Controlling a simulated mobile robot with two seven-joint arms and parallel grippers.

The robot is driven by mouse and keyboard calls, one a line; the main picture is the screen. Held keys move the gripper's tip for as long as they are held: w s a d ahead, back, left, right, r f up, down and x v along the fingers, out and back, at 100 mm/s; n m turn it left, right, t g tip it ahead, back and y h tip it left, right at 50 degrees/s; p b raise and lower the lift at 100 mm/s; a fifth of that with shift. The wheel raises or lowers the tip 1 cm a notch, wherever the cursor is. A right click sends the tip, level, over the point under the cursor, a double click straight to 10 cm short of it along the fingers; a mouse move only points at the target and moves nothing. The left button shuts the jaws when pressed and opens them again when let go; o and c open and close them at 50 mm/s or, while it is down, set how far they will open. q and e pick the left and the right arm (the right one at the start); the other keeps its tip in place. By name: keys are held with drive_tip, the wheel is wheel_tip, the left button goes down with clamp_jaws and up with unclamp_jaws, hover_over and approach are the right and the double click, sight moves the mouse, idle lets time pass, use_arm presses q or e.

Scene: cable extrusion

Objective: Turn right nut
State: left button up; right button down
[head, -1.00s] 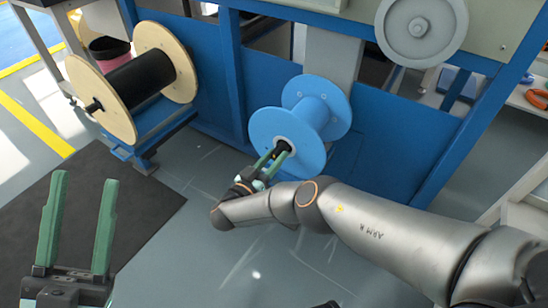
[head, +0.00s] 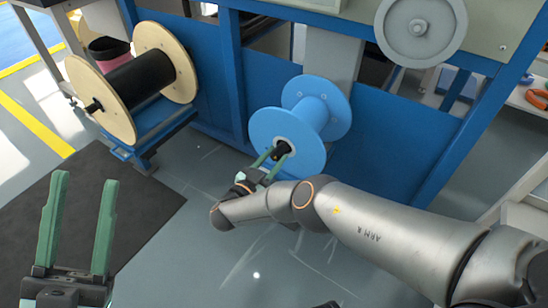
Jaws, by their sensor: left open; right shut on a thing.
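The right nut is a small black piece (head: 282,149) at the centre of the near flange of the blue spool (head: 312,112). My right gripper (head: 275,156) reaches it from below and is shut on it, with its green fingers on either side of it. The fingers and the nut are small in the view, so the exact contact is hard to see. My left gripper (head: 81,205) is at the lower left, open and empty, its two green fingers pointing up, far from the spool.
A wooden spool with black cable (head: 140,76) stands at the upper left on a blue stand. The blue machine frame (head: 233,70) rises behind the blue spool. A grey wheel (head: 418,27) is at the top right. A dark mat (head: 140,215) lies on the grey floor.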

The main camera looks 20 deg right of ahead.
drive_tip(key=shift+a+f+m, duration=0.1)
drive_tip(key=shift+m, duration=0.2)
drive_tip(key=c, duration=0.5)
unclamp_jaws()
drive_tip(key=v, duration=1.2)
drive_tip(key=shift+s+a, duration=0.15)
drive_tip(key=shift+s, duration=0.1)
